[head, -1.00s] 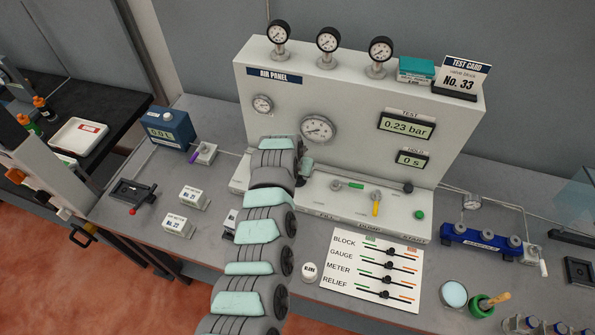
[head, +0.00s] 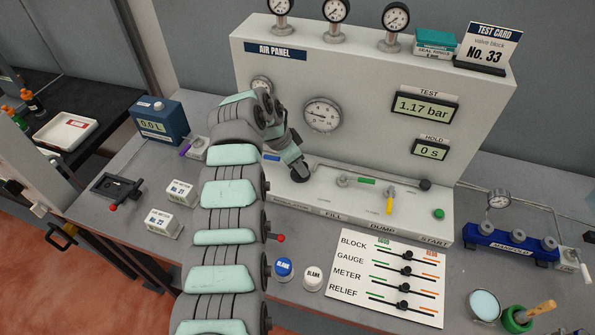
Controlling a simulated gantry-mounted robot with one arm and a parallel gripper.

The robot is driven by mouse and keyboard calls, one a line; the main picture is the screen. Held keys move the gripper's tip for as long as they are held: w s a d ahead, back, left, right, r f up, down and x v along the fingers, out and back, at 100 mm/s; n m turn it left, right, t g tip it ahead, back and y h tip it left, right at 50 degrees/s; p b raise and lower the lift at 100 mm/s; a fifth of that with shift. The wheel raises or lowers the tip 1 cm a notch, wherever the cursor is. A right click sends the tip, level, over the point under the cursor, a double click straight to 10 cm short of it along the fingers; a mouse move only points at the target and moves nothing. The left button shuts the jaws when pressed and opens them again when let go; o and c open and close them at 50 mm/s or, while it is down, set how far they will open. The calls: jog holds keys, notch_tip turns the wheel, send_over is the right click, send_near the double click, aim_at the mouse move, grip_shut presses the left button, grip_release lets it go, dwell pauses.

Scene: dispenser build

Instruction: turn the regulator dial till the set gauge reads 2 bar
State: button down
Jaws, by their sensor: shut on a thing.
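The air panel (head: 380,150) stands at the back of the bench. A small gauge (head: 261,82) at its upper left is partly covered by my arm, and its reading cannot be made out. A larger round gauge (head: 323,115) sits right of it; its needle is too small to read surely. The test display (head: 424,105) reads 1.17 bar. My gripper (head: 296,174) is at the lower left of the panel, shut. It hides the regulator dial there, so the grip itself is not clearly visible.
The panel's front ledge holds a green lever (head: 366,181), a yellow lever (head: 390,202) and a green button (head: 439,213). The hold display (head: 430,149) reads 0 s. A slider board (head: 345,290) lies in front. Blue and white round blanks stand beside my arm.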

dwell(0.4)
jog(key=c, duration=0.8)
grip_release()
jog(key=shift+c, duration=0.2)
jog(key=v, duration=1)
jog(key=shift+r, duration=0.4)
jog(key=shift+a, duration=0.1)
